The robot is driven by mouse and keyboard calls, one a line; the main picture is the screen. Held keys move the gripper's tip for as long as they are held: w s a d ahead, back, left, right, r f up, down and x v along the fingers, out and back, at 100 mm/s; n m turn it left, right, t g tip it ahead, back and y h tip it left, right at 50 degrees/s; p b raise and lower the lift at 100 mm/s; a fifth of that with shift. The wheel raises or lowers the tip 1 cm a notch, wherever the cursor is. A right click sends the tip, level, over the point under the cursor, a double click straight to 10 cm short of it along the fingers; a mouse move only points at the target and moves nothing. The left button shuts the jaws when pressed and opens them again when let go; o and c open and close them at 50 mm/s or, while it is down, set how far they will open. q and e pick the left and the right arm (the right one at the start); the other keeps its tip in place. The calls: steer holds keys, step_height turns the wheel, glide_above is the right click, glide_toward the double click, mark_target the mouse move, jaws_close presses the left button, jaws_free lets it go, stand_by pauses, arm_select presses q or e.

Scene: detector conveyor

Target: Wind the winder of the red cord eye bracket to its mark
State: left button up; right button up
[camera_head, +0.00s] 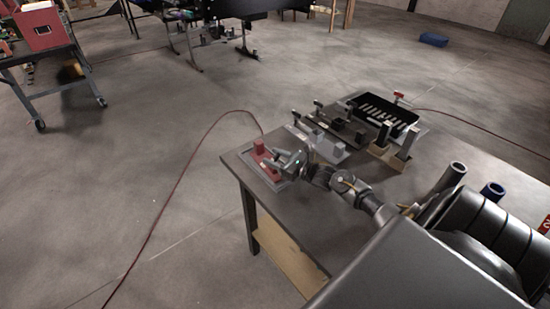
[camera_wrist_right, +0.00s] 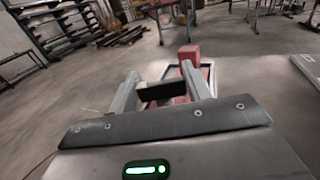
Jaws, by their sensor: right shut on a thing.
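The red cord eye bracket (camera_head: 262,154) stands in a pale tray at the table's far left corner. In the right wrist view its red upright block (camera_wrist_right: 190,54) rises behind my fingers, with part of its red base below. My right gripper (camera_head: 284,157) reaches over the bracket from the right. In the wrist view its fingers (camera_wrist_right: 162,90) are shut on a dark bar (camera_wrist_right: 162,88), which looks like the winder's handle. The winder's mark cannot be made out, and the gripper hides part of the bracket. My left gripper is not in view.
On the table (camera_head: 310,215), a grey bracket set (camera_head: 322,140), a dark fixture (camera_head: 352,128) and a black slotted tray (camera_head: 385,114) stand behind my right arm. Two dark tubes (camera_head: 454,174) stand at the right. A red cord (camera_head: 190,160) trails over the floor.

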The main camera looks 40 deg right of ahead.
steer(key=shift+h, duration=0.3)
steer(key=m+h+p, duration=0.1)
steer(key=m+h, duration=0.1)
steer(key=h, duration=0.1)
steer(key=m+t+h+p, duration=0.1)
steer(key=m+h, duration=0.2)
steer(key=h, duration=0.1)
steer(key=shift+a+r, duration=0.1)
steer(key=shift+a, duration=0.05)
steer(key=m+h+p, duration=0.1)
steer(key=h, duration=0.1)
steer(key=m+g+h+p, duration=0.1)
steer(key=m+h, duration=0.1)
steer(key=h, duration=0.1)
steer(key=shift+m+g+h, duration=0.3)
steer(key=m+g+h+p, duration=0.1)
steer(key=m+h, duration=0.1)
steer(key=h, duration=0.1)
steer(key=shift+g, duration=0.4)
steer(key=shift+m+g+h+p, duration=0.35)
steer(key=shift+m+g+h, duration=1.05)
steer(key=shift+m+h, duration=0.15)
steer(key=o, duration=1)
